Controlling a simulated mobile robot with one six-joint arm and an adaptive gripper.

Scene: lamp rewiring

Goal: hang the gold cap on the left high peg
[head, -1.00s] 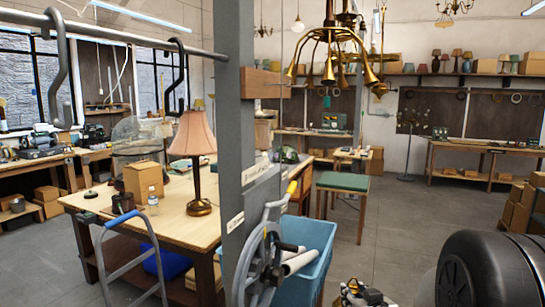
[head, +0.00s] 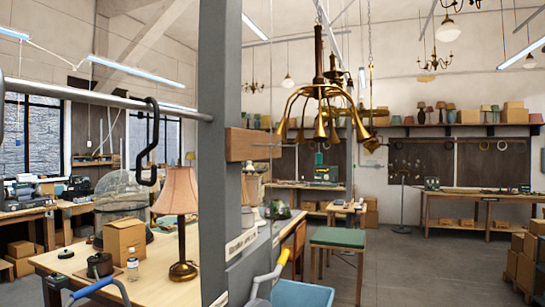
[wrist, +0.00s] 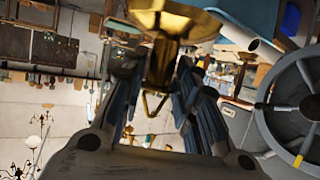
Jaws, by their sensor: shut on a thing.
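In the wrist view my gripper (wrist: 160,85) is shut on a shiny gold cap (wrist: 172,22). The cap's wide round part is cut off by the top edge, and a small gold loop shows between the fingers. The wrist picture is upside down. The head view does not show my gripper or the cap. I cannot tell whether this is the left high peg.
A brass chandelier (head: 325,95) hangs just right of the post. A black hook (head: 149,140) hangs from a rail on the left. Below are a workbench with a lamp (head: 178,205), a green-topped stool (head: 338,238) and a blue bin (head: 302,294). A spoked wheel (wrist: 295,105) is close in the wrist view.

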